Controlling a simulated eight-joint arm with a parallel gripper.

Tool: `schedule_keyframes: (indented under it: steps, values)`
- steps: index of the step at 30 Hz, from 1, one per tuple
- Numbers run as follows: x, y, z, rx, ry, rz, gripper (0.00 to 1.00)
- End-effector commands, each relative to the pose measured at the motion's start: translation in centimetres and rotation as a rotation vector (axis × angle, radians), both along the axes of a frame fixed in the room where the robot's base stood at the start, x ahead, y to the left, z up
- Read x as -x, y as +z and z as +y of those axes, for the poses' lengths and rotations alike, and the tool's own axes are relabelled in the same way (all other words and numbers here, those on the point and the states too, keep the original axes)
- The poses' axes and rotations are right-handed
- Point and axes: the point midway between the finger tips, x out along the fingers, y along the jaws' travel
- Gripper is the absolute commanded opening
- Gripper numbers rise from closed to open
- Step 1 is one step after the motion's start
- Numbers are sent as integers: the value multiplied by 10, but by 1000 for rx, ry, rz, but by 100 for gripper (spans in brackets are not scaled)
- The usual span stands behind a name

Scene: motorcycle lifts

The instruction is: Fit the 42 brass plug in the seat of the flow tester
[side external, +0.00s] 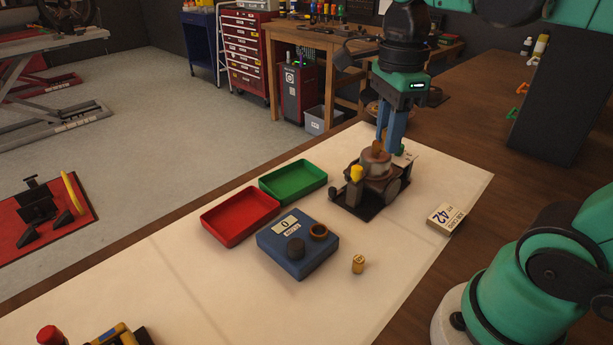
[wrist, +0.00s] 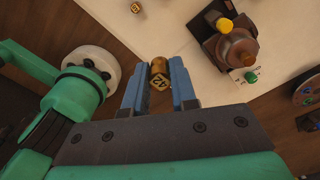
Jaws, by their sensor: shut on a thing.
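My gripper (wrist: 159,84) is shut on a brass plug (wrist: 159,76) whose end face reads 42. In the side view my gripper (side external: 391,138) points down near the carburettor-like device, and the plug cannot be made out there. The flow tester (side external: 284,256) is a blue box on the pale mat, left of and nearer the camera than my gripper. Its top has a display reading 0, a black knob (side external: 296,247) and a copper-coloured ring seat (side external: 319,232) with a dark opening. The held plug is well apart from this seat.
Another brass plug (side external: 358,264) stands on the mat beside the tester. A red tray (side external: 240,231) and a green tray (side external: 312,191) lie behind the tester. The carburettor-like device (side external: 375,167) stands on a dark plate. A box marked 42 (side external: 446,218) lies at the mat's right edge.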

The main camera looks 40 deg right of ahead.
Motion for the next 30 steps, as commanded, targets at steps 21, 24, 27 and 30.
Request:
schedule_keyframes:
  steps: [21, 24, 27, 30]
  values:
    - [-43, -49, 25, 0, -22, 0, 0]
    - [-54, -70, 37, 0, -33, 0, 0]
    - [-60, -88, 47, 0, -45, 0, 0]
    - [-63, -100, 54, -1, -53, -1, 0]
